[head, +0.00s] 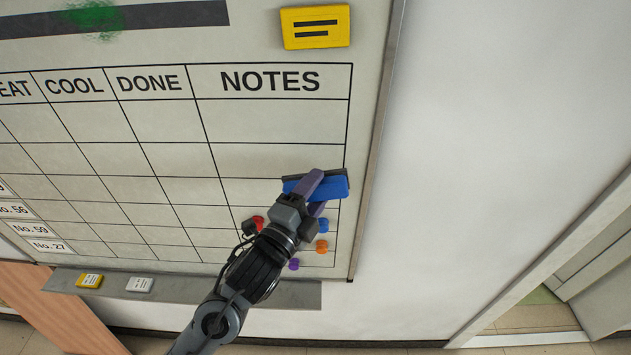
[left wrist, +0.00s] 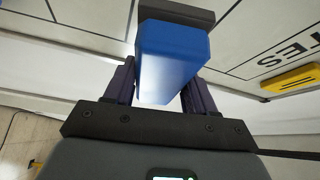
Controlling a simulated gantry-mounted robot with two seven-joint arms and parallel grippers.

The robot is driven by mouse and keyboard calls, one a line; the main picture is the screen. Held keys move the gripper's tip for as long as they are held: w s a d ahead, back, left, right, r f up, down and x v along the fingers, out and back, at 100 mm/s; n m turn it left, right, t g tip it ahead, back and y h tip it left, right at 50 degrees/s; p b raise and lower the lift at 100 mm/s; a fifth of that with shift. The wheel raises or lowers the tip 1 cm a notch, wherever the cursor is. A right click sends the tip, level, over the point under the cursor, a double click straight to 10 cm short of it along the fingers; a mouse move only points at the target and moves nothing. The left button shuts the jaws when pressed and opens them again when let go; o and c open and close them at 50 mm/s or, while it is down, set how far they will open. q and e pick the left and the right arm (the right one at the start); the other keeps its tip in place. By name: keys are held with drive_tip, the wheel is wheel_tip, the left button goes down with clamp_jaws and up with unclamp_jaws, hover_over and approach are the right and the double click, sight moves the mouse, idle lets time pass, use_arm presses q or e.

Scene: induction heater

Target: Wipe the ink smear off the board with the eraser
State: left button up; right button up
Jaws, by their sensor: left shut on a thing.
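The whiteboard (head: 270,120) fills the left and middle of the head view, with a printed grid and a NOTES column. A green ink smear (head: 97,18) lies across the dark header bar at the top left, partly cut by the frame edge. My left gripper (head: 312,188) is shut on the blue eraser (head: 334,187), in the lower right part of the NOTES column. In the left wrist view the eraser (left wrist: 172,55) sits between the fingers, its dark pad at or close to the board; contact is unclear. My right gripper is not in view.
A yellow magnet block (head: 316,27) is at the board's top right. Several small coloured magnets (head: 322,246) are around my left wrist. A tray (head: 190,288) below the board holds a yellow block (head: 89,280) and a white block (head: 139,285). Bare wall lies right.

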use_arm(q)
drive_tip(key=shift+s, duration=0.4)
drive_tip(key=shift+s, duration=0.1)
drive_tip(key=shift+s, duration=1.4)
